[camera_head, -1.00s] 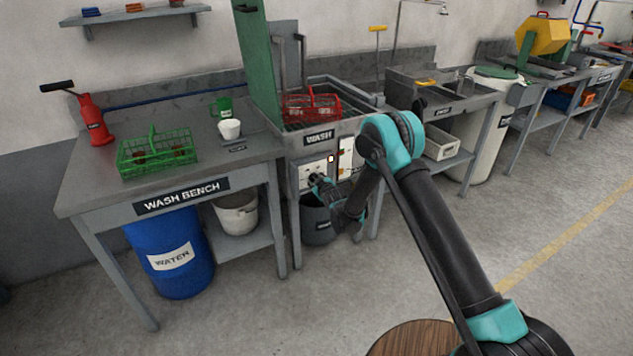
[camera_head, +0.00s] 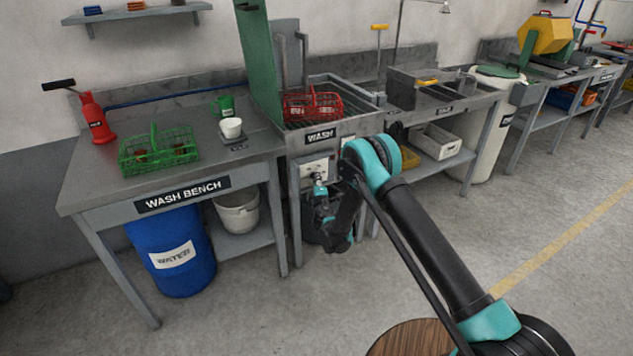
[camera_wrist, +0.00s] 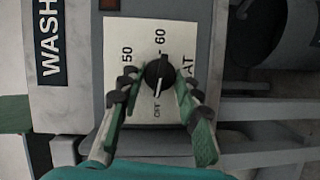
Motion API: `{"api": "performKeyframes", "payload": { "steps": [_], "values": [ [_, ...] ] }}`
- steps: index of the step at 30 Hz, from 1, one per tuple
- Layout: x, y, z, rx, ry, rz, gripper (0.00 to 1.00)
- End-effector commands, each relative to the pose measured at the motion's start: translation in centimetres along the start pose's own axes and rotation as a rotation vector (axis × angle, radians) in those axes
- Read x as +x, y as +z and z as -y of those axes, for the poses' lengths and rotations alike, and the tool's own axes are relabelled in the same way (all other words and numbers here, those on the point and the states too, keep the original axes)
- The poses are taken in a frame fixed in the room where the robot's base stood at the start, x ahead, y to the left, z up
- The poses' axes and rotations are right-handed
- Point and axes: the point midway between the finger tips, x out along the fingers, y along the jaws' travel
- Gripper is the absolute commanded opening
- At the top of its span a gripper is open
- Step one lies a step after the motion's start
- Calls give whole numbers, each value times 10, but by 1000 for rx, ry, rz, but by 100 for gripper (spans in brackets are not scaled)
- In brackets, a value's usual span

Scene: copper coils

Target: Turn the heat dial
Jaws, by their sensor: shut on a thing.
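The heat dial (camera_wrist: 158,72) is a round black knob on a white plate (camera_wrist: 118,40) marked OFF, 50 and 60. Its white pointer line points at OFF. In the wrist view my gripper (camera_wrist: 157,82) has one finger on each side of the dial and is shut on it. In the head view my gripper (camera_head: 319,187) is at the front of the wash unit (camera_head: 335,133), at the lower edge of the white panel (camera_head: 313,167). The dial itself cannot be made out there.
A red basket (camera_head: 313,105) sits on top of the wash unit beside a raised green lid (camera_head: 258,60). The wash bench (camera_head: 90,185) to the left carries a green basket (camera_head: 158,152). A blue barrel (camera_head: 175,250) stands beneath it. The floor in front is clear.

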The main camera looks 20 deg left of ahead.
Motion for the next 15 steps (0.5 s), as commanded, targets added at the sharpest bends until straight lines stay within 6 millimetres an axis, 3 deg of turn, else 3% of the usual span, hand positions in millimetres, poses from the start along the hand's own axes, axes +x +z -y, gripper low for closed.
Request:
{"api": "performKeyframes", "payload": {
  "steps": [15],
  "values": [
    [0, 0, 2, -157, 65, 0, 4]
  ]
}}
